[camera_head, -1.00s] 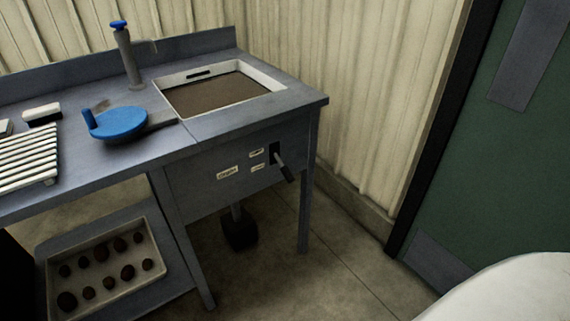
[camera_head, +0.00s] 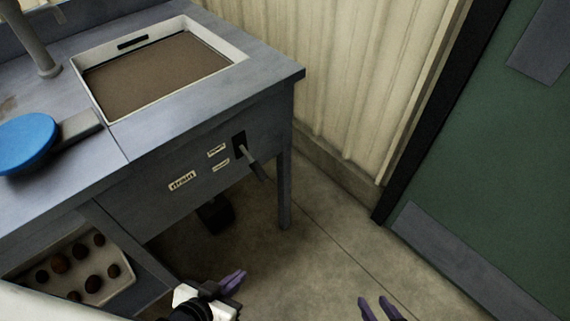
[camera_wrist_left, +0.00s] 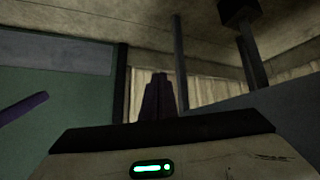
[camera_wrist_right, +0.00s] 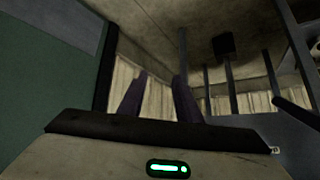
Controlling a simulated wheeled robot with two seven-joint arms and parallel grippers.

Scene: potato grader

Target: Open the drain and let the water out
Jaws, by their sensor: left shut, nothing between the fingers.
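The sink basin (camera_head: 242,57) holds brown, murky water (camera_head: 160,78). A dark drain lever (camera_head: 254,164) sticks out of a slot in the front panel, its free end slanting down to the right. A label reading "drain" (camera_head: 182,181) is left of it. My left gripper (camera_head: 238,277) is shut and empty, low in front of the bench, below the lever and apart from it. Its fingers also show together in the left wrist view (camera_wrist_left: 158,97). My right gripper (camera_head: 377,306) is open and empty, further right over the floor; its parted fingers show in the right wrist view (camera_wrist_right: 158,97).
Two small labels (camera_head: 216,151) sit beside the lever slot. A dark outlet (camera_head: 215,214) hangs under the basin. A crate of potatoes (camera_head: 96,298) is underneath. The floor (camera_head: 320,255) to the right is clear, before a green door (camera_head: 510,170).

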